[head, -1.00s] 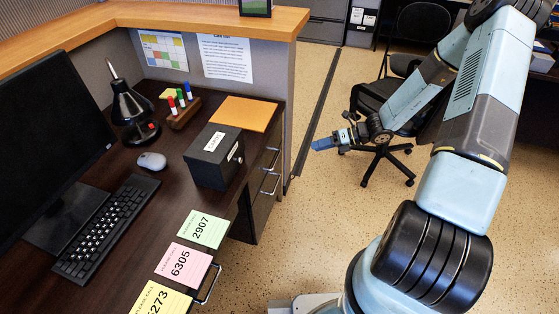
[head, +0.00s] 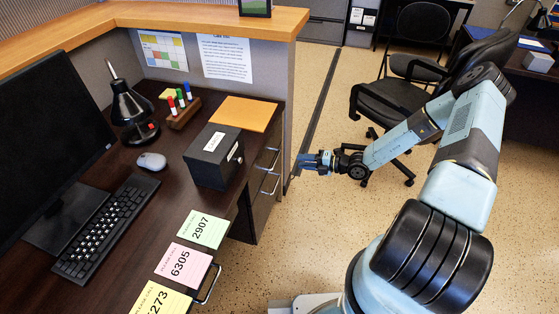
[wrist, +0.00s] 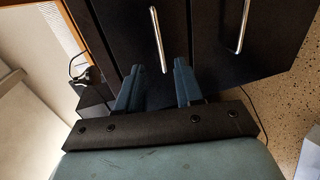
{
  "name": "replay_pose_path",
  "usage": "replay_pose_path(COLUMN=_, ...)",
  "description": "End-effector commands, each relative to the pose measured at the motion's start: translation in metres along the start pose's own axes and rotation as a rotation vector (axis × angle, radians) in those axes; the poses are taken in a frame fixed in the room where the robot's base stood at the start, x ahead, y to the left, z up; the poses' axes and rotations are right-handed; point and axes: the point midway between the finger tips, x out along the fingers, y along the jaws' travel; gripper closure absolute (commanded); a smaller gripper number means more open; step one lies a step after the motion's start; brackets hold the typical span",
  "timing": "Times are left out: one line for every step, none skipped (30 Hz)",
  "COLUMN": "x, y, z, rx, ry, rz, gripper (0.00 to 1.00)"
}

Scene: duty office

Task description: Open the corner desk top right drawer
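The corner desk (head: 130,225) has a dark top and a dark drawer stack under its far right end. The upper drawer handle (head: 270,158) and the one below it (head: 269,184) are silver bars, and both drawers look closed. In the wrist view the upper drawer handle (wrist: 158,40) is on the left and the lower drawer handle (wrist: 243,27) on the right. My gripper (head: 300,161) is to the right of the drawer fronts, pointing at them. Its fingers (wrist: 158,72) are apart and empty; the upper handle's near end appears between the tips. Contact cannot be told.
A black box (head: 213,157) and an orange folder (head: 244,113) lie on the desk above the drawers. Another handle (head: 210,285) shows at the near desk edge. A grey partition (head: 292,100) stands behind the drawers. An office chair (head: 395,97) is behind my arm; the speckled floor (head: 310,235) nearby is clear.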

Motion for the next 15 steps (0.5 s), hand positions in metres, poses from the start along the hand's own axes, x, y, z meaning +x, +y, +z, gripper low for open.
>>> replay_pose_path(x=0.01, y=0.0, z=-0.001, rx=0.0, ry=0.002, rz=0.001, gripper=0.64)
replay_pose_path(x=0.015, y=0.0, z=-0.001, rx=0.0, ry=0.002, rz=0.001, gripper=0.64)
replay_pose_path(x=0.022, y=0.0, z=-0.001, rx=0.001, ry=0.002, rz=0.002, gripper=0.64)
replay_pose_path(x=0.028, y=0.0, z=-0.001, rx=0.001, ry=0.003, rz=0.001, gripper=0.64)
replay_pose_path(x=0.033, y=0.0, z=-0.001, rx=0.0, ry=0.003, rz=0.001, gripper=0.64)
replay_pose_path(x=0.04, y=0.0, z=-0.001, rx=-0.001, ry=0.003, rz=0.001, gripper=0.64)
replay_pose_path(x=0.045, y=0.0, z=-0.001, rx=0.0, ry=0.002, rz=0.001, gripper=0.64)
replay_pose_path(x=0.051, y=0.0, z=-0.001, rx=0.0, ry=0.002, rz=0.001, gripper=0.64)
replay_pose_path(x=0.058, y=0.0, z=-0.001, rx=0.0, ry=0.003, rz=0.001, gripper=0.64)
replay_pose_path(x=0.063, y=0.0, z=-0.001, rx=0.0, ry=0.003, rz=0.001, gripper=0.64)
replay_pose_path(x=0.068, y=0.0, z=-0.001, rx=0.0, ry=0.003, rz=0.001, gripper=0.64)
replay_pose_path(x=0.073, y=0.0, z=-0.001, rx=-0.001, ry=0.002, rz=0.001, gripper=0.64)
replay_pose_path(x=0.078, y=0.0, z=-0.001, rx=-0.001, ry=0.002, rz=0.001, gripper=0.64)
replay_pose_path(x=0.082, y=0.0, z=-0.001, rx=-0.002, ry=0.002, rz=0.001, gripper=0.64)
replay_pose_path(x=0.087, y=0.0, z=-0.001, rx=-0.001, ry=0.002, rz=0.0, gripper=0.64)
